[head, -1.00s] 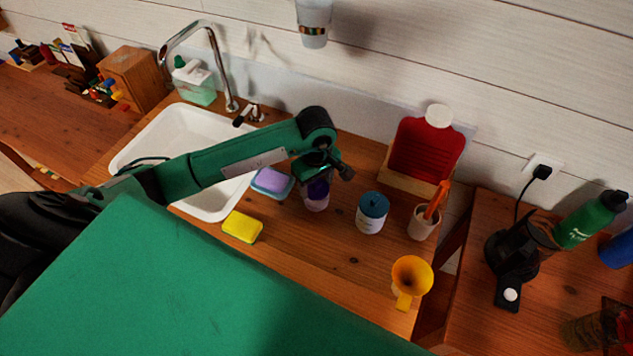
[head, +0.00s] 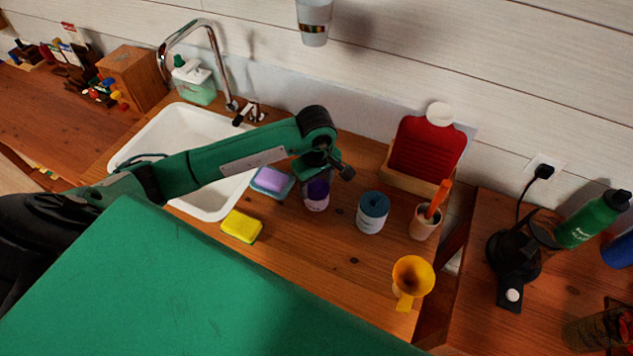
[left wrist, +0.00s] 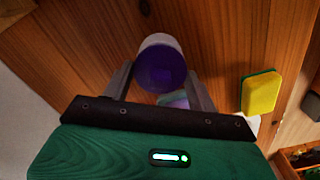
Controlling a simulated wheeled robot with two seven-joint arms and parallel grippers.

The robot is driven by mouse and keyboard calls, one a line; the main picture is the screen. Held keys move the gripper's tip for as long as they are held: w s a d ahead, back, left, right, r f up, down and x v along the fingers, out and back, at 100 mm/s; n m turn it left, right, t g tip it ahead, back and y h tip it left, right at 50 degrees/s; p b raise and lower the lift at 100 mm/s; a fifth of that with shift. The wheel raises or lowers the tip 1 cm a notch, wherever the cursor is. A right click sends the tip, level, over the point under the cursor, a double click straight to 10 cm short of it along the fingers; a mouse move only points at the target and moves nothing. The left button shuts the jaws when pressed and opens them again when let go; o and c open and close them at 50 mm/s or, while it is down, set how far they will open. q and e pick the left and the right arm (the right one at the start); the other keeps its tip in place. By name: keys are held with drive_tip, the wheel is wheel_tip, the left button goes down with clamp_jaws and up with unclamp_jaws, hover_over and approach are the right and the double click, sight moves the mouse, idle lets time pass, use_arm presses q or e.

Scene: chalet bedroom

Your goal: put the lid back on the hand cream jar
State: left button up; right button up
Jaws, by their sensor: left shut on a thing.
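A pale jar (head: 317,205) with a purple lid (head: 318,188) at its top stands on the wooden counter, right of the sink. My left gripper (head: 319,178) points down over it and is shut on the purple lid. In the left wrist view, the lid (left wrist: 158,68) shows end-on between the two fingers of my left gripper (left wrist: 160,84), with the pale jar body (left wrist: 160,40) behind it. The lid looks in line with the jar, but whether it is fully seated is hidden. My right gripper is out of view.
A white jar with a teal lid (head: 373,206) stands close on the right. A purple sponge on a teal dish (head: 270,181) lies on the left, a yellow sponge (head: 241,227) in front-left. A cup with an orange handle (head: 426,217) and a yellow funnel (head: 412,273) stand further right.

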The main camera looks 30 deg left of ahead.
use_arm(q)
drive_tip(key=shift+b, duration=0.4)
idle(0.5)
drive_tip(key=o, duration=1.4)
drive_tip(key=shift+r+p, duration=1.4)
drive_tip(key=shift+r, duration=2.1)
